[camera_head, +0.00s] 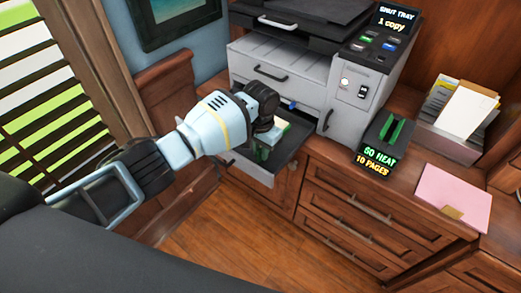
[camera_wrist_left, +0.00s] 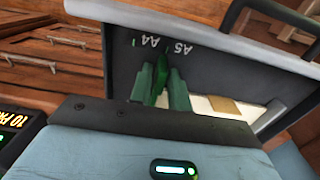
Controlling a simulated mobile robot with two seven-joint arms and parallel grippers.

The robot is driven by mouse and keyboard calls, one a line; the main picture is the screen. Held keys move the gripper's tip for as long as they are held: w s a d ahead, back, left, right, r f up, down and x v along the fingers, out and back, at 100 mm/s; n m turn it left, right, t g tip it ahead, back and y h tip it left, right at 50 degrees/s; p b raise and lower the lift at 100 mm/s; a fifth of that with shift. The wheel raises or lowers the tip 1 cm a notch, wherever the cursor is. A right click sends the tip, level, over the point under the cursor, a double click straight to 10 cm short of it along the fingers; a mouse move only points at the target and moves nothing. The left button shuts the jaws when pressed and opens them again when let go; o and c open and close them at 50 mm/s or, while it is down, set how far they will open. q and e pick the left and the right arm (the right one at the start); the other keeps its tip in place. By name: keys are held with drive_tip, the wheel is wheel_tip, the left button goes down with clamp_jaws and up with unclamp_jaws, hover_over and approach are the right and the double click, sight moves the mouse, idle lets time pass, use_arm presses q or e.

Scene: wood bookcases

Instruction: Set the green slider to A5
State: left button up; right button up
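The open paper tray (camera_head: 285,150) sticks out from the printer's lower front. In the left wrist view the tray's dark wall (camera_wrist_left: 225,65) carries the upside-down labels A4 (camera_wrist_left: 149,41) and A5 (camera_wrist_left: 184,48). The green slider (camera_wrist_left: 161,78) stands below these labels, near the mark beside A5; its exact alignment is hard to tell at this angle. My left gripper (camera_wrist_left: 161,88) has one finger on each side of the slider, closed close against it. In the head view this gripper (camera_head: 262,140) reaches down into the tray and hides much of it. My right gripper is not in view.
A paper box (camera_head: 455,125) and pink folder (camera_head: 453,195) lie right. Floor below is clear.

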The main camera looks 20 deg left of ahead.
use_arm(q)
wheel_tip(320, 180, up, 8)
drive_tip(key=shift+f+p, duration=0.15)
drive_tip(key=shift+p, duration=0.35)
